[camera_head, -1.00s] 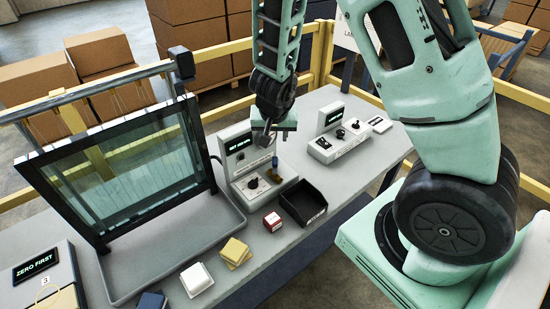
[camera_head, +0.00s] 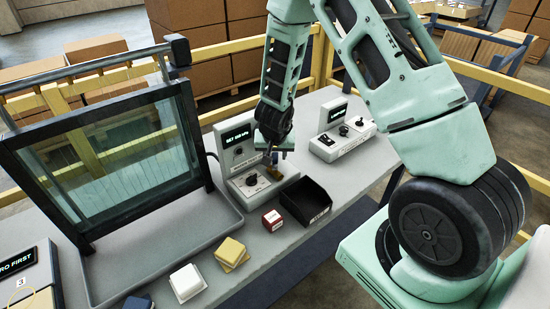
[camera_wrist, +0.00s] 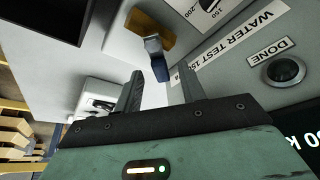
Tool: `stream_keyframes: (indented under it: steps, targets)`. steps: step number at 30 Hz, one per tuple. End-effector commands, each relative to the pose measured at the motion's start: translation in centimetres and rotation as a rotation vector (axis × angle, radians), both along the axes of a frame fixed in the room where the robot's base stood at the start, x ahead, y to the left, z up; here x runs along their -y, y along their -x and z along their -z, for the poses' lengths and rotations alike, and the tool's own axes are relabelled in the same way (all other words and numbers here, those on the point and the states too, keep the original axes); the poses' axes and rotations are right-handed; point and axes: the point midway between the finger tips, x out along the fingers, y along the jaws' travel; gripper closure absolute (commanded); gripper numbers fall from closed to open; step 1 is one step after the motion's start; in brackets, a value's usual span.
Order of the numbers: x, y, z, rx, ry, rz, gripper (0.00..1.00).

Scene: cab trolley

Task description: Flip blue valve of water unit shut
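The water unit (camera_head: 240,186) is a pale box with a lit display, a dial and a side valve. In the wrist view its label reads "WATER TEST" and its valve has a brass body (camera_wrist: 151,32) with a short blue handle (camera_wrist: 157,62). My gripper (camera_wrist: 161,72) is open, with one finger on each side of the handle's free end. I cannot tell whether either finger touches it. In the head view my gripper (camera_head: 274,156) is over the front right of the unit and hides most of the handle; the brass body (camera_head: 272,172) shows beneath.
A black bin (camera_head: 306,203) stands just right of the unit. A red-and-white block (camera_head: 272,220), yellow pads (camera_head: 232,252) and a white block (camera_head: 187,282) lie in front. A second unit (camera_head: 341,138) stands behind to the right. A framed glass pane (camera_head: 120,165) rises at left.

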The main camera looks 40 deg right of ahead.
Motion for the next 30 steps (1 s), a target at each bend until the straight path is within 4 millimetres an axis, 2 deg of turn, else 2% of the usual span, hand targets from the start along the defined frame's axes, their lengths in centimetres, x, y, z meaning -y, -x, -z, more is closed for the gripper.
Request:
stream_keyframes:
  steps: [11, 12, 15, 16, 30]
  targets:
    - [0.15, -0.24, 0.6, 0.001, 0.0, 0.0, 0.6]
    - [0.15, -0.24, 0.6, 0.001, 0.0, 0.0, 0.66]
    - [0.15, -0.22, 0.59, 0.001, 0.0, 0.0, 0.93]
    - [0.15, -0.22, 0.59, 0.001, 0.0, 0.0, 1.0]
    - [0.23, -0.03, 0.17, -0.002, 0.0, 0.077, 1.0]
